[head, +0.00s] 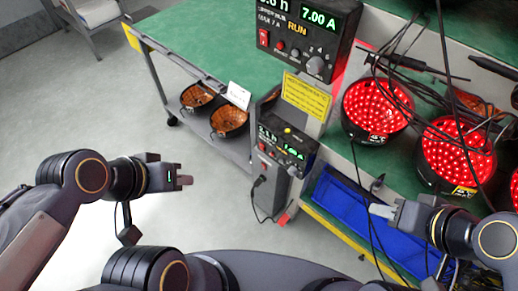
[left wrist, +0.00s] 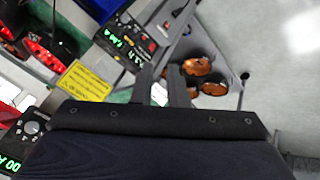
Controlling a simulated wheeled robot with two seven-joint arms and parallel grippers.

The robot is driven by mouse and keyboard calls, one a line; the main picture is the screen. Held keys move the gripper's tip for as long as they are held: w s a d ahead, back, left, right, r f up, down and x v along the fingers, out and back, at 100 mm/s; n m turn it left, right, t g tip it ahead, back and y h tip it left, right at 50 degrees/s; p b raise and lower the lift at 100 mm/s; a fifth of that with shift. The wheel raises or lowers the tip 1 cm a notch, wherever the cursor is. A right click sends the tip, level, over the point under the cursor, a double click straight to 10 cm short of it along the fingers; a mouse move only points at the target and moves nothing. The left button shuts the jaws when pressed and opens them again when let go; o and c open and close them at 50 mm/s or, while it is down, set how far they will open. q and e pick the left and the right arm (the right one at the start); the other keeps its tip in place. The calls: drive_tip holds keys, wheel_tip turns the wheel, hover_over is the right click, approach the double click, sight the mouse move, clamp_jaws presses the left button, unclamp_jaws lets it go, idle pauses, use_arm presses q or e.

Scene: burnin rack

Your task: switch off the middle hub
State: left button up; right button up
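Two power hubs with green displays and red switches show in the head view. The upper hub (head: 299,36) reads 7.00 A and RUN, its red rocker at its left. The lower hub (head: 285,144) sits below it, lit, with a red switch (head: 262,147) at its left. Which is the middle one I cannot tell. My left gripper (head: 187,181) is left of the lower hub, apart from it. In the left wrist view its fingers (left wrist: 162,82) have a narrow empty gap, and a lit hub (left wrist: 126,38) shows beyond. My right gripper (head: 376,209) is at the right, its finger gap unclear.
A yellow label (head: 306,96) hangs between the hubs. Round red lamps (head: 377,107) and loose black cables fill the right side. Orange-brown bowl-like lamps (head: 229,120) sit on a lower shelf. A blue bin (head: 340,200) is low at the right. The floor around my left gripper is clear.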

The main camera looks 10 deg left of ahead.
use_arm(q)
drive_tip(key=w+d+f+n+b, duration=0.1)
drive_tip(key=w+f+b, duration=0.3)
drive_tip(key=f, duration=0.1)
drive_tip(key=w+d+f+n+b, duration=0.1)
drive_tip(key=w+f+n+b, duration=0.1)
drive_tip(key=f, duration=0.3)
drive_tip(key=w+f+n+b, duration=0.1)
drive_tip(key=w+f+b, duration=0.4)
drive_tip(key=f, duration=0.1)
drive_tip(key=shift+w+d+b, duration=0.3)
drive_tip(key=shift+w+d, duration=0.05)
drive_tip(key=shift+d, duration=0.05)
clamp_jaws()
drive_tip(key=w+d+f+n+t+h+b, duration=0.1)
drive_tip(key=w+f+n+t+b, duration=0.1)
drive_tip(key=w+f+n+b, duration=0.3)
drive_tip(key=w+f, duration=0.1)
drive_tip(key=w, duration=0.1)
drive_tip(key=shift+w+d+n+h+b, duration=0.15)
drive_tip(key=shift+w+n+h+b, duration=0.15)
drive_tip(key=shift+w+h+b, duration=0.1)
drive_tip(key=shift+f, duration=0.2)
drive_tip(key=b, duration=0.4)
approach(262, 148)
drive_tip(key=shift+x, duration=2.95)
drive_tip(key=shift+s+f, duration=0.1)
drive_tip(key=shift+f, duration=0.05)
